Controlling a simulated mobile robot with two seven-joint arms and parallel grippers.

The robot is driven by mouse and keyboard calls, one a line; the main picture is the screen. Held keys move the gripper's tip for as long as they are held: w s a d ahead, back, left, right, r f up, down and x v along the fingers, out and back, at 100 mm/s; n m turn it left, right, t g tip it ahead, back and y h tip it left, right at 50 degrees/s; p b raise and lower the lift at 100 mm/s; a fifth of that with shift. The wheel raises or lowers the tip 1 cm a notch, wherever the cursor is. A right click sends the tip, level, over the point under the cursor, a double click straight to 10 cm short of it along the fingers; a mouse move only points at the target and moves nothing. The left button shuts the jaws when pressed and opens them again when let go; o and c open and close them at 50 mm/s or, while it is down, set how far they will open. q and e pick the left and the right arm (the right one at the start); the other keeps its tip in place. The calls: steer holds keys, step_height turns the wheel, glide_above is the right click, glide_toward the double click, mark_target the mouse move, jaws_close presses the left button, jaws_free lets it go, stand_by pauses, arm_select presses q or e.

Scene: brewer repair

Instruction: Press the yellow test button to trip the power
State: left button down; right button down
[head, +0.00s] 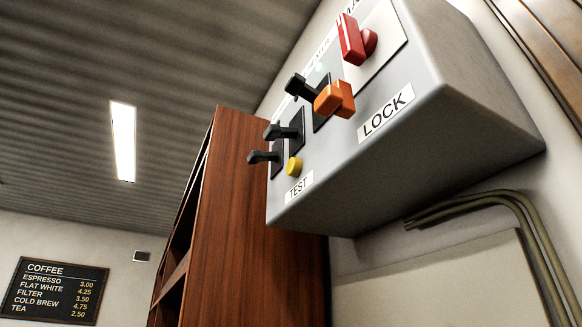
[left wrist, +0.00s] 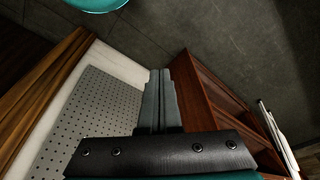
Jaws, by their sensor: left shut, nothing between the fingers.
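The yellow test button (head: 294,166) is on the lower front face of a grey wall-mounted power box (head: 420,150) in the head view. A white TEST label (head: 299,186) is just below it. The button stands out from the face and nothing touches it. My left gripper (left wrist: 160,74) shows only in the left wrist view, its fingers shut together and empty. It points down over floor and furniture, and the button is not in that view. My right gripper is in neither view.
Black levers (head: 284,131) sit beside the button; an orange block (head: 335,98) is on one. A red switch (head: 352,40) and LOCK label (head: 386,110) are further up. A wooden shelf (head: 235,220) stands left of the box. Pipes (head: 500,200) run below right.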

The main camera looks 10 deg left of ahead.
mark_target(293, 167)
arm_select(q)
steer(key=w+d+r+t+h+p, duration=0.1)
steer(key=w+r+t+p, duration=0.25)
steer(key=w+r, duration=1.25)
steer(key=w+d+r+t+h+p, duration=0.15)
steer(key=w+r+t, duration=0.3)
steer(key=r, duration=2.25)
steer(key=w+d+r+t+h+p, duration=0.15)
steer(key=w+r+t+p, duration=0.3)
steer(key=w+r, duration=1.15)
steer(key=s+a+r+m+t+h+b, duration=0.1)
steer(key=s+r+t, duration=0.15)
steer(key=r, duration=1.05)
steer(key=s+a+r+t+h, duration=0.15)
steer(key=s+r, duration=0.25)
steer(key=r, duration=0.9)
steer(key=s+a+r+t+h, duration=0.1)
steer(key=s+r, duration=0.4)
steer(key=r, duration=0.5)
steer(key=s+a+r+m+t+h, duration=0.1)
steer(key=s+r, duration=0.4)
steer(key=r, duration=0.6)
steer(key=shift+s+a+r+m+t+h, duration=0.2)
steer(key=shift+a+m+t+h, duration=0.1)
steer(key=shift+t+h, duration=0.6)
steer(key=w+d, duration=0.5)
steer(key=d, duration=0.2)
steer(key=shift+d+p, duration=0.2)
steer(key=shift+p, duration=0.25)
steer(key=shift+d, duration=0.1)
